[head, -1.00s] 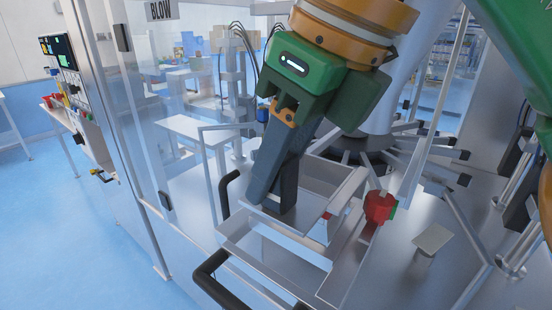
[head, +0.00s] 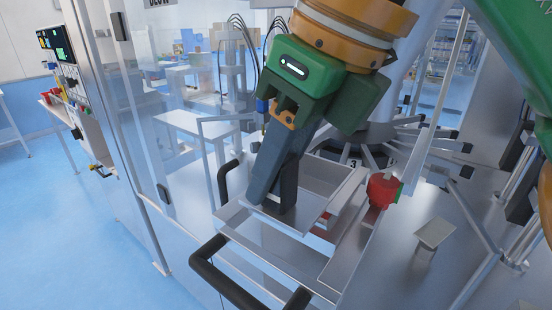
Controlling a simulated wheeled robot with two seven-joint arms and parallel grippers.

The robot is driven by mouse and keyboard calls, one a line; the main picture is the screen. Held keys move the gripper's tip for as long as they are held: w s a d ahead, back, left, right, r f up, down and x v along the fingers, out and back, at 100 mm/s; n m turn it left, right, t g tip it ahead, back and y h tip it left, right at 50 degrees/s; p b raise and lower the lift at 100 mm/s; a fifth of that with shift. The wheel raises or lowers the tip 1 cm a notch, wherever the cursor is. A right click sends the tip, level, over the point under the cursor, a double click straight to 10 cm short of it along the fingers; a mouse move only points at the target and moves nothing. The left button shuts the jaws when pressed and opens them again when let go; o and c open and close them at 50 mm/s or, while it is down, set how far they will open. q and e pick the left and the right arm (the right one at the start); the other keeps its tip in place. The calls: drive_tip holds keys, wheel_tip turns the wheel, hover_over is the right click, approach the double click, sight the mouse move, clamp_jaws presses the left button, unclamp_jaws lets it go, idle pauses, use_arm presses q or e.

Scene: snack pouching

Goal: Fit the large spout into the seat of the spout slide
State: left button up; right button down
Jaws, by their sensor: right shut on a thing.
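My right gripper (head: 272,203) reaches down from the top, its dark fingers shut on the near left part of a grey metal trough-like piece, which I take for the large spout (head: 343,192). The spout is over the open metal frame of the spout slide (head: 270,255). The fingers hide part of the spout. Red and pale parts show in small pieces beneath its right side. The seat is mostly covered, so I cannot tell whether the spout touches it. My left gripper is not in view.
A red knob (head: 382,190) stands just right of the spout. Black handles (head: 240,287) are on the near and left sides of the slide. A small metal plate (head: 435,234) stands on the bench at right. A clear panel (head: 150,120) is at left.

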sight(292, 161)
drive_tip(key=shift+f+b, duration=1.15)
drive_tip(key=shift+f, duration=0.3)
drive_tip(key=shift+c, duration=2.4)
unclamp_jaws()
drive_tip(key=shift+r, duration=0.1)
drive_tip(key=p+v, duration=0.3)
drive_tip(key=v, duration=0.3)
drive_tip(key=shift+r+p, duration=0.3)
drive_tip(key=shift+p, duration=0.05)
drive_tip(key=shift+s+d+r, duration=0.15)
drive_tip(key=shift+s+r, duration=0.1)
drive_tip(key=shift+r, duration=0.1)
drive_tip(key=shift+f, duration=0.15)
drive_tip(key=shift+w, duration=0.15)
